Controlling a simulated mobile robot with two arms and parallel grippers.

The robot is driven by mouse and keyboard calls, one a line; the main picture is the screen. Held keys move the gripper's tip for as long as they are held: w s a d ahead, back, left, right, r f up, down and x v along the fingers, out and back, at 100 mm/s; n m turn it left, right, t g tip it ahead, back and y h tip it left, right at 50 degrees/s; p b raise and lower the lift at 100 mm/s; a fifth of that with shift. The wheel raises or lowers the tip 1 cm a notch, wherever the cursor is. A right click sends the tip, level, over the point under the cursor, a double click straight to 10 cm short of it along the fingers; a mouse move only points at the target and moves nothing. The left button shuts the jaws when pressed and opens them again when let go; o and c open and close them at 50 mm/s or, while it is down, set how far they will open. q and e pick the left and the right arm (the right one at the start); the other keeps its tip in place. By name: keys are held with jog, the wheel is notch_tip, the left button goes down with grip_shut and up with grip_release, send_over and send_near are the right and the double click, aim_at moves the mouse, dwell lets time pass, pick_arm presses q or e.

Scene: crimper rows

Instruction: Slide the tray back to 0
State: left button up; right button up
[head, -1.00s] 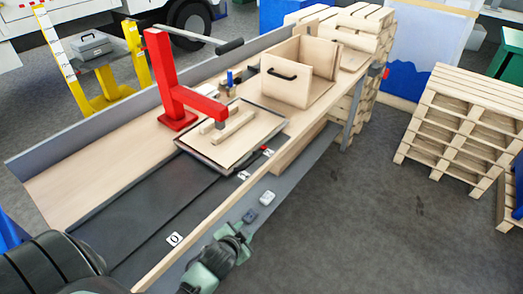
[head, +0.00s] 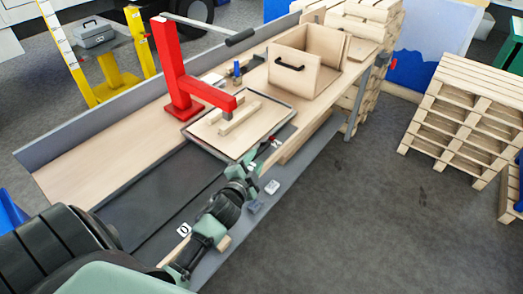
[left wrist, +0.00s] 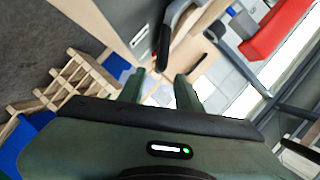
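The tray (head: 207,147) is a dark-rimmed square under the red press (head: 172,65), near the upper end of a dark track (head: 165,195). It carries a pale wooden board (head: 222,138) with wooden bars on top. The white "0" mark (head: 183,229) is on the bench's front edge, farther down the track. My left gripper (head: 248,174) is by the tray's near right corner; contact cannot be told. In the left wrist view its fingers (left wrist: 160,88) are apart, with nothing clearly held between them. My right gripper is not in view.
A wooden box with a black handle (head: 288,66) stands behind the tray. Small grey blocks (head: 272,187) lie on the grey front ledge. Pallets (head: 465,115) stand at the right. The track below the tray is clear.

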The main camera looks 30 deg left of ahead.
aim_at(260, 154)
pick_arm(q)
jog(key=x, duration=0.7)
jog(key=shift+s+p, duration=0.1)
jog(key=shift+p, duration=0.2)
jog(key=shift+d, duration=0.1)
grip_shut()
jog(key=shift+f, duration=0.15)
dwell(0.8)
